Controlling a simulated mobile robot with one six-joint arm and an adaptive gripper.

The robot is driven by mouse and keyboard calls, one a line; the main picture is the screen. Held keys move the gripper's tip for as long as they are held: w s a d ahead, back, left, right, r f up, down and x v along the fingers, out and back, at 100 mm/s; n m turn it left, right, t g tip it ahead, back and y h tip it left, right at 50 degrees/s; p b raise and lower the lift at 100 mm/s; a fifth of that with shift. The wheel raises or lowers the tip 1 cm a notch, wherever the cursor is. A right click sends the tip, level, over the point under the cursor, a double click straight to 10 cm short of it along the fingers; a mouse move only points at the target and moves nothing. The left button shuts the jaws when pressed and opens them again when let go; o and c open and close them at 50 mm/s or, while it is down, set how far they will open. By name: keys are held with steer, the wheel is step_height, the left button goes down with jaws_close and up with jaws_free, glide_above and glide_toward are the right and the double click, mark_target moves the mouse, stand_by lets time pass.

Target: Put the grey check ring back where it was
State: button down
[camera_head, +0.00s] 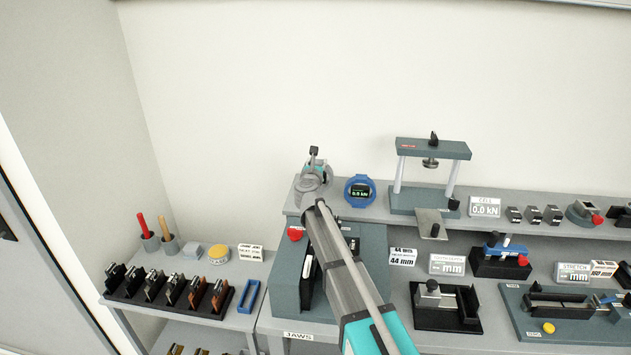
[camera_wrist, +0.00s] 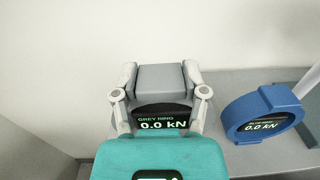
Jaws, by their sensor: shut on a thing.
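The grey check ring (camera_wrist: 163,122) shows in the wrist view, its dark display reading "GREY RING 0.0 kN". My gripper (camera_wrist: 161,76) is shut on the ring's grey top block, with one finger on each side. The ring looks upright, and the lower part is hidden behind my teal gripper body. In the head view, my wrist is at the left end of the raised back shelf (camera_head: 375,210) and hides most of the ring. I cannot tell whether its base touches the shelf.
The blue ring (camera_head: 360,191) stands just right of my gripper, also in the wrist view (camera_wrist: 262,113). A grey press frame (camera_head: 432,150) stands further right. A jaw rack (camera_head: 180,292) and a jaws block (camera_head: 372,250) lie lower. The wall behind is clear.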

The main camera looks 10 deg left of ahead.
steer(key=shift+w+a+f+b, duration=0.4)
steer(key=shift+w+f, duration=0.1)
steer(key=shift+f, duration=0.2)
steer(key=shift+w+a+f+b, duration=0.15)
steer(key=shift+w+f+b, duration=0.2)
steer(key=shift+f+b, duration=1.65)
steer(key=shift+c, duration=0.6)
jaws_free()
